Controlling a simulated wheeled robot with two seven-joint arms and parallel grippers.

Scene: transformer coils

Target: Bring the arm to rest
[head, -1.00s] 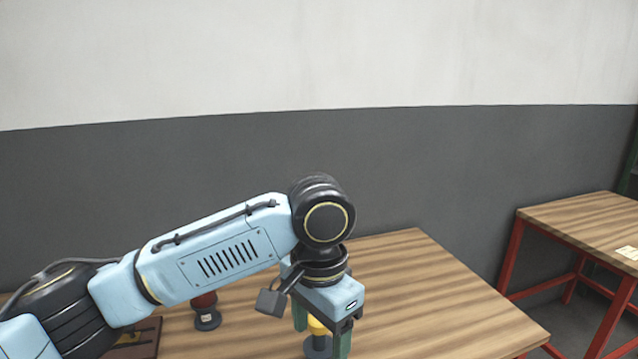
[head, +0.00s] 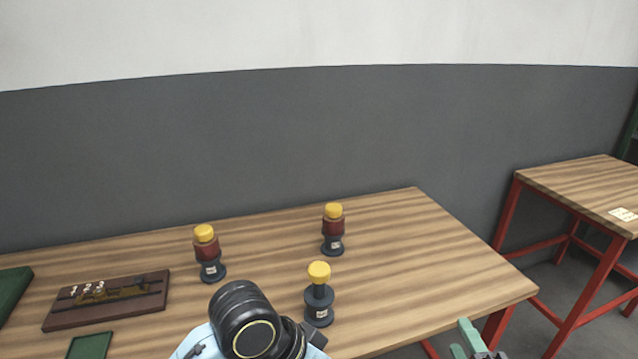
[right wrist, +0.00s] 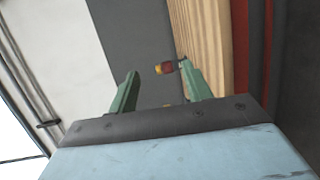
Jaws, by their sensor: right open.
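My left arm (head: 245,320) shows at the bottom centre, with its black joint and part of its light blue hand in front of the table. Its fingers are out of the picture.
Two spools with red windings and yellow caps, one at left (head: 207,254) and one at back (head: 333,230), stand on the wooden table (head: 430,260). A brown tray (head: 60,318) with small parts and green trays (head: 90,347) lie at left. A second table (head: 580,185) stands at right.

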